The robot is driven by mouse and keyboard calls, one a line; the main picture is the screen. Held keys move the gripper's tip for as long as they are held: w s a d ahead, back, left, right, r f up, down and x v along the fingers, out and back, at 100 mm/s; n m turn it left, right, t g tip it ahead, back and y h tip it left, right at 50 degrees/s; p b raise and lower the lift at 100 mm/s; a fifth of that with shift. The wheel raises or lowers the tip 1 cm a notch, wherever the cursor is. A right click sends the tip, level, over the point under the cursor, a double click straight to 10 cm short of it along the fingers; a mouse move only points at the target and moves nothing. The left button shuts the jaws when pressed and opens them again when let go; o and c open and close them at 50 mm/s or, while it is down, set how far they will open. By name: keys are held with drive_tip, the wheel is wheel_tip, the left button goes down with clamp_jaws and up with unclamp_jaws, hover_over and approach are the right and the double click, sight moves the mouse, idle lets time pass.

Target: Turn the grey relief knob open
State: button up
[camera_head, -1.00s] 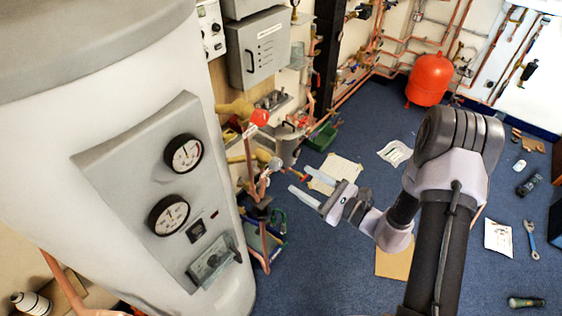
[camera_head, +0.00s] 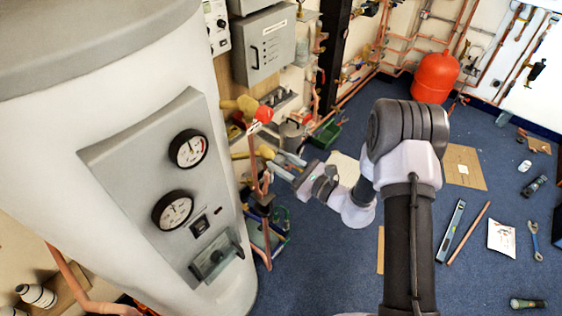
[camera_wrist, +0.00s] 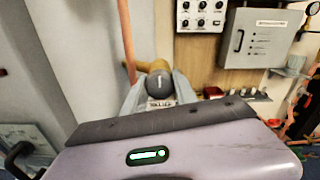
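The grey relief knob (camera_wrist: 160,84) shows in the wrist view as a round dark-grey cap with a white mark, in front of a yellow-brown fitting. A small white label (camera_wrist: 160,104) sits just below it. My gripper (camera_wrist: 157,88) is open, with one pale finger on each side of the knob; I cannot tell whether either finger touches it. In the head view my gripper (camera_head: 284,164) reaches left to the copper pipework beside the white tank, and its fingers largely hide the knob there.
A red knob (camera_head: 263,114) stands just above my fingers on the pipework. The large white tank (camera_head: 120,90) with two gauges is close on the left. A grey box (camera_head: 268,48) hangs on the wall behind. A vertical copper pipe (camera_wrist: 126,40) rises left of the knob.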

clamp_jaws()
drive_tip(key=shift+m, duration=0.3)
drive_tip(key=m+p, duration=0.1)
drive_tip(key=m, duration=0.3)
drive_tip(key=shift+m, duration=0.4)
drive_tip(key=m+p, duration=0.1)
drive_tip(key=m, duration=0.5)
drive_tip(key=shift+p, duration=0.4)
drive_tip(key=shift+m, duration=0.4)
drive_tip(key=o, duration=1)
unclamp_jaws()
drive_tip(key=shift+o, duration=0.2)
